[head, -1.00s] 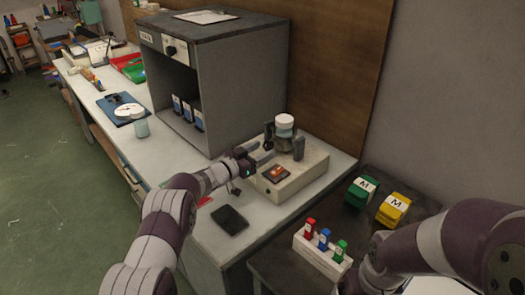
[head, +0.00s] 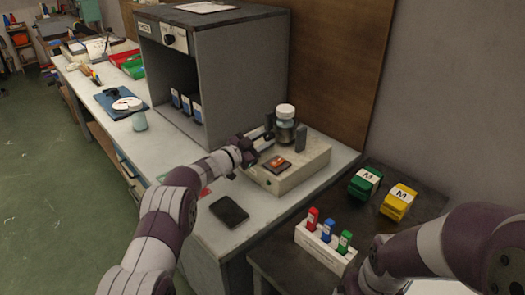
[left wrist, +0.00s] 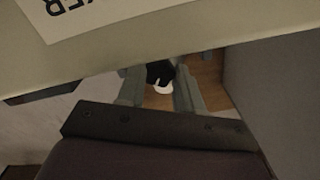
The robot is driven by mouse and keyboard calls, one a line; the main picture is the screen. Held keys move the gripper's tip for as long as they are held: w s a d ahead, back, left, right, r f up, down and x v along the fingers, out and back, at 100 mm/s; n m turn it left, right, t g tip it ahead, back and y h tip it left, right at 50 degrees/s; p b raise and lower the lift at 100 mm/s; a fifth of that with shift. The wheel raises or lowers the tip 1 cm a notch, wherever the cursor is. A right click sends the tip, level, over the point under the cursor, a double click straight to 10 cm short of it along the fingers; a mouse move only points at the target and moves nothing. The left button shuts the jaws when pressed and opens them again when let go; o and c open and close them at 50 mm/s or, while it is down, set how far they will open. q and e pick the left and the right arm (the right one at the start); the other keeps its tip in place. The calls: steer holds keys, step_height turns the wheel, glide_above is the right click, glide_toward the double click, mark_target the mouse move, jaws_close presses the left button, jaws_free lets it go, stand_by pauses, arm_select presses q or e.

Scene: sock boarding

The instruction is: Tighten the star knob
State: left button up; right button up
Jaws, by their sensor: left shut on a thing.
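A cream box-shaped machine (head: 315,163) stands on the bench and carries a white-capped jar (head: 285,112) in a grey holder between upright posts. My left gripper (head: 264,139) is at the left side of this holder. In the left wrist view, its two grey fingers (left wrist: 160,88) are closed on the black star knob (left wrist: 160,71). A small white round thing (left wrist: 163,89) shows just below the knob. In the head view the knob is mostly hidden by the gripper. My right gripper is out of view; only its arm shows at the right.
A tall grey cabinet (head: 236,75) stands close behind my left gripper. A dark phone-like slab (head: 229,211) lies on the bench in front.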

arm_select(q)
steer(key=shift+m, duration=0.4)
steer(key=o, duration=1)
steer(key=shift+o, duration=0.2)
steer(key=shift+s, duration=0.1)
steer(key=v, duration=1.2)
steer(key=shift+s+a, duration=0.2)
steer(key=shift+s, duration=0.05)
steer(key=shift+r, duration=0.15)
